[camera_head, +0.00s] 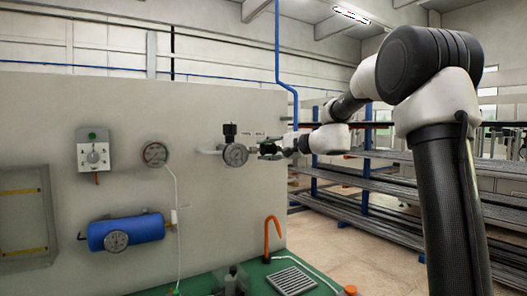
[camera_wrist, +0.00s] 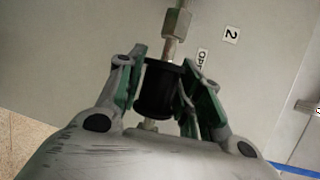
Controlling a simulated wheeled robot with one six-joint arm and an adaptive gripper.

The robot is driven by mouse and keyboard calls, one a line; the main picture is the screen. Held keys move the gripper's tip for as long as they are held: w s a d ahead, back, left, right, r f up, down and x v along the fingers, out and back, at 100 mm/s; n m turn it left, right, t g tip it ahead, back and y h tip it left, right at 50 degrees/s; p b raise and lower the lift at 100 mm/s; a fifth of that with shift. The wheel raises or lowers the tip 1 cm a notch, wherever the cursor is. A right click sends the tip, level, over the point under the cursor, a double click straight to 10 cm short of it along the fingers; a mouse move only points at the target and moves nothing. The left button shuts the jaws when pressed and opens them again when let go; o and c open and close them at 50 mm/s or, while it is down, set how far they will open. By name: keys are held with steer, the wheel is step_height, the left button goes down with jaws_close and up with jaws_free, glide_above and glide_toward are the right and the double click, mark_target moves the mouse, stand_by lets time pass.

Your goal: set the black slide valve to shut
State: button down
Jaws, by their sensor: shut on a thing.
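The black slide valve (camera_wrist: 157,92) is a ribbed black sleeve on a metal pipe, in the middle of the wrist view. My gripper (camera_wrist: 163,82) has one finger on each side of it and is shut on the sleeve. A hex fitting (camera_wrist: 176,22) is on the pipe beyond the sleeve. There the fingers and arm mostly hide the valve. Small labels, one reading "2" (camera_wrist: 231,35), are on the panel; the other is partly covered.
The grey panel (camera_head: 215,110) also carries a red-ringed gauge (camera_head: 155,154), a switch box (camera_head: 93,153) and a blue tank (camera_head: 125,232). An orange hook (camera_head: 273,235) rises from the green bench (camera_head: 255,268) below. Metal racks (camera_head: 370,173) stand to the right.

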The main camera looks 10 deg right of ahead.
steer(key=shift+w+d, duration=0.3)
steer(key=shift+d, duration=0.55)
steer(key=c, duration=1.1)
jaws_free()
steer(key=shift+d, duration=0.15)
steer(key=v, duration=1.2)
steer(key=shift+s, duration=0.1)
